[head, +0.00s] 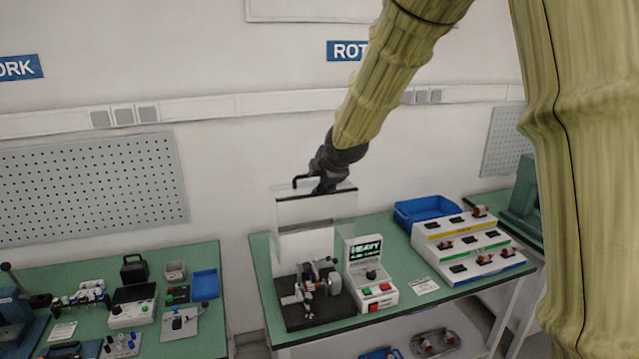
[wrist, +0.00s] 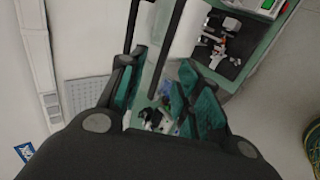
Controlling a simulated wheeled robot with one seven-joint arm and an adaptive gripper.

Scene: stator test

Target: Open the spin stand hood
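The spin stand (head: 318,303) sits on a black base on the green bench, with its metal spindle parts in plain view. Its clear hood (head: 316,212) stands raised above the back of the stand, with a dark strip along its upper edge. My gripper (head: 325,184) is at the top of the hood, beside a black bar handle (head: 298,182). In the wrist view the teal-padded fingers of my gripper (wrist: 158,90) are spread apart, with the black handle (wrist: 168,50) passing between or just beyond them; contact is unclear. The stand also shows there (wrist: 226,47).
A control box (head: 371,282) with a HEAVY display stands right of the stand. A stepped rack (head: 465,250) and blue bin (head: 425,211) are farther right. The left bench (head: 180,335) holds several devices. A wall trunking (head: 230,108) runs behind my arm.

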